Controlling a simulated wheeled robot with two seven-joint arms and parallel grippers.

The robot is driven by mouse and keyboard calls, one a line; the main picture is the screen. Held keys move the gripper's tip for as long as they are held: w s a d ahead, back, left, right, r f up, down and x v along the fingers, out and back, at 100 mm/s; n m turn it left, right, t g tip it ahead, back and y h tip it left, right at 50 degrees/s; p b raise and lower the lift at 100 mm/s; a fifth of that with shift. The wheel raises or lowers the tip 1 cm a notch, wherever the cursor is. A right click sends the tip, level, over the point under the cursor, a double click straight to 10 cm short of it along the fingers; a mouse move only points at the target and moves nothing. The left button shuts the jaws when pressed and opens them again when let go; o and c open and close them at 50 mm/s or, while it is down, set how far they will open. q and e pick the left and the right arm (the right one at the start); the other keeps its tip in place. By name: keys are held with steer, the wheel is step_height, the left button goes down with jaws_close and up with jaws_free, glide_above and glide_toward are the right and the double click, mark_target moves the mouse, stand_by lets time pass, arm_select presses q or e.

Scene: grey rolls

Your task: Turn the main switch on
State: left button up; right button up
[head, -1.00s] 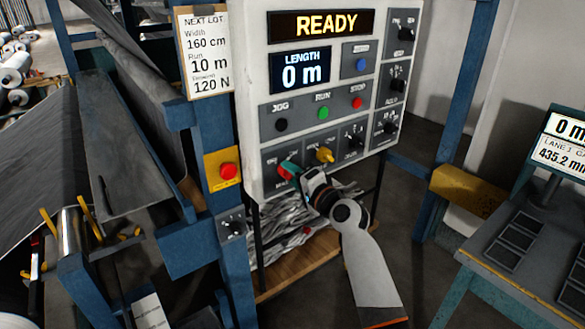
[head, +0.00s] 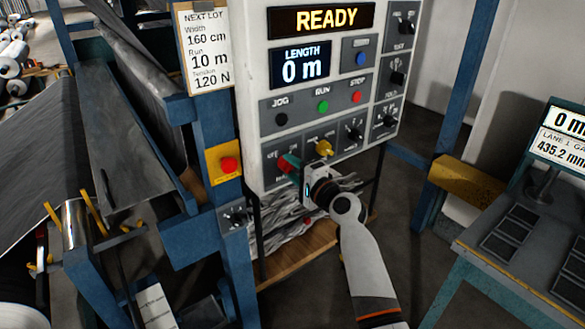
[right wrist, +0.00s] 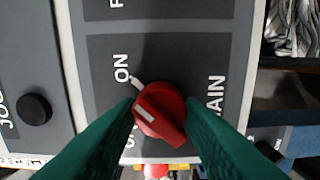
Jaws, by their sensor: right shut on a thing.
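The main switch is a red knob (right wrist: 160,112) on a dark plate marked MAIN, with ON at its upper left in the right wrist view. The other label is mostly hidden by a finger. The knob's white mark points up and left, below the word ON. My right gripper (right wrist: 160,125) has its green fingers on both sides of the knob, shut on it. In the head view my right gripper (head: 289,164) is at the lower left of the white control panel (head: 252,100) and hides most of the knob. My left gripper is not in view.
A yellow knob (head: 323,148) sits close right of my gripper. A red button on a yellow plate (head: 229,165) is on the blue post to the left. The display (head: 320,19) reads READY and the length display (head: 301,65) reads 0 m. A grey table (head: 500,262) stands at right.

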steer(key=o, duration=1)
steer(key=b+v, duration=0.2)
steer(key=v, duration=1)
